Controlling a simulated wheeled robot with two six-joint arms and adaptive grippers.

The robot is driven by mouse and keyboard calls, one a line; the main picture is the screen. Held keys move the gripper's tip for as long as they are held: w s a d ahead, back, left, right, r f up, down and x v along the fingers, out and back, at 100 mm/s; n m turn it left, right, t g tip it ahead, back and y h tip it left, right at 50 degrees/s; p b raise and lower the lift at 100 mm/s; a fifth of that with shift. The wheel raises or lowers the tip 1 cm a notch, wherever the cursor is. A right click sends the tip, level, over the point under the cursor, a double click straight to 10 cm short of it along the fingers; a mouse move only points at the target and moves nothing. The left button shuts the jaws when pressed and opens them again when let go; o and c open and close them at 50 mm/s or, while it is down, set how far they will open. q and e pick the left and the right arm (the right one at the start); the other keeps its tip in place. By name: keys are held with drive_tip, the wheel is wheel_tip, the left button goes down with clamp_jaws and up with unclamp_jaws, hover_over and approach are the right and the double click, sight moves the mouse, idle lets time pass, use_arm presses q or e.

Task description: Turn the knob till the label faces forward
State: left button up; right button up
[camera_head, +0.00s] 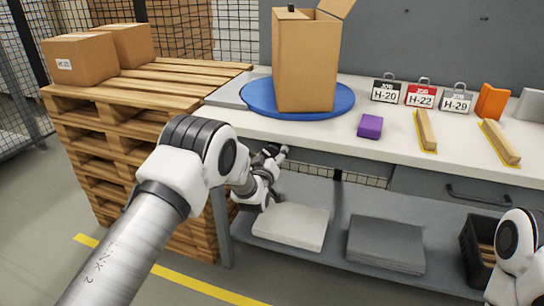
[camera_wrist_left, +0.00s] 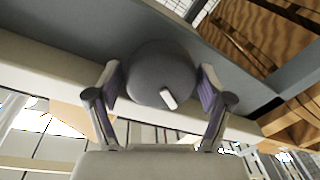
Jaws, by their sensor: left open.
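A grey round knob (camera_wrist_left: 160,75) with a short white mark (camera_wrist_left: 168,98) sits between the fingers of my left gripper (camera_wrist_left: 158,88) in the left wrist view. The fingers stand open on either side of it; I cannot tell whether they touch it. In the head view my left gripper (camera_head: 277,153) is at the bench's front edge, and the knob cannot be made out. A tall open cardboard box (camera_head: 306,65) stands on a blue round turntable (camera_head: 257,98). No label shows on its visible sides. My right gripper is out of view.
The white benchtop (camera_head: 345,130) holds a purple block (camera_head: 370,126), several job tags (camera_head: 421,93), two wooden strips (camera_head: 425,130) and an orange piece (camera_head: 491,101). A lower shelf (camera_head: 335,235) is under it. Pallets (camera_head: 115,115) with boxes (camera_head: 80,60) stand at left.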

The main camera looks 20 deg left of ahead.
use_arm(q)
drive_tip(key=c, duration=0.9)
drive_tip(key=shift+o, duration=0.2)
drive_tip(key=shift+m, duration=0.4)
drive_tip(key=m+b, duration=0.1)
drive_tip(key=m, duration=0.3)
drive_tip(key=shift+f, duration=0.15)
drive_tip(key=m+b, duration=0.1)
drive_tip(key=m, duration=0.2)
drive_tip(key=m+t, duration=0.1)
drive_tip(key=m, duration=0.2)
drive_tip(key=shift+m+h+b, duration=0.35)
drive_tip(key=shift+m+h, duration=0.05)
drive_tip(key=o, duration=0.9)
drive_tip(key=shift+c, duration=0.2)
